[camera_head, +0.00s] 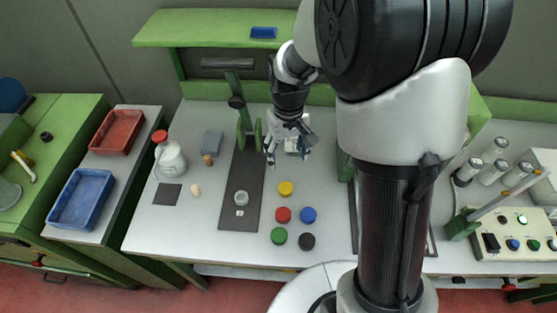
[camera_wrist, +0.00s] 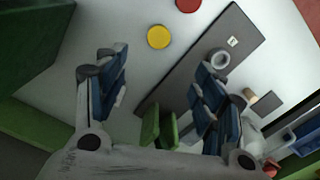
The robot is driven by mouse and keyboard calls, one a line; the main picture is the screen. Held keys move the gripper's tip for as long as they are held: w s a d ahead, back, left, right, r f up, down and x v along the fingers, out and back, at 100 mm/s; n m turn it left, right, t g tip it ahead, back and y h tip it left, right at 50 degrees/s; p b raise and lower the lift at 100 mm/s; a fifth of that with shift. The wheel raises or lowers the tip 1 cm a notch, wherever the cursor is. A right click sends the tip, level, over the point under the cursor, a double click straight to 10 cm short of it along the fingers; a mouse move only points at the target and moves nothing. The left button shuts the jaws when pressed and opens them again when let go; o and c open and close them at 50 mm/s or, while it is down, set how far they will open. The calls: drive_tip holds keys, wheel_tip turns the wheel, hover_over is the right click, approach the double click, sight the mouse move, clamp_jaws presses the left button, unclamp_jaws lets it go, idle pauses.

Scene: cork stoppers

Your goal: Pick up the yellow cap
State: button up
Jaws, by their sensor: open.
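The yellow cap (camera_head: 286,188) lies flat on the white table, just behind the red cap (camera_head: 283,214) and right of a dark grey strip. My gripper (camera_head: 286,159) is above the table behind the yellow cap, apart from it. In the wrist view the yellow cap (camera_wrist: 159,37) is at the upper middle, beyond the fingers. My gripper (camera_wrist: 155,98) shows there with its blue-padded fingers spread wide and nothing between them.
Blue (camera_head: 308,215), green (camera_head: 279,235) and black (camera_head: 307,241) caps lie close by. A jar (camera_head: 241,198) stands on the dark strip (camera_head: 238,220). A green press (camera_head: 243,125) stands left of my gripper. A bottle (camera_head: 170,160) and cork stoppers (camera_head: 195,190) are further left.

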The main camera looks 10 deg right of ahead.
drive_tip(key=b, duration=0.3)
hover_over(286, 188)
wheel_tip(286, 188, down, 11)
drive_tip(key=shift+s+a+f, duration=0.1)
drive_tip(key=shift+s+f, duration=0.05)
wheel_tip(286, 188, down, 6)
drive_tip(key=shift+r+b, duration=0.2)
drive_tip(key=shift+b, duration=1.05)
drive_tip(key=shift+c, duration=0.4)
drive_tip(key=c, duration=0.8)
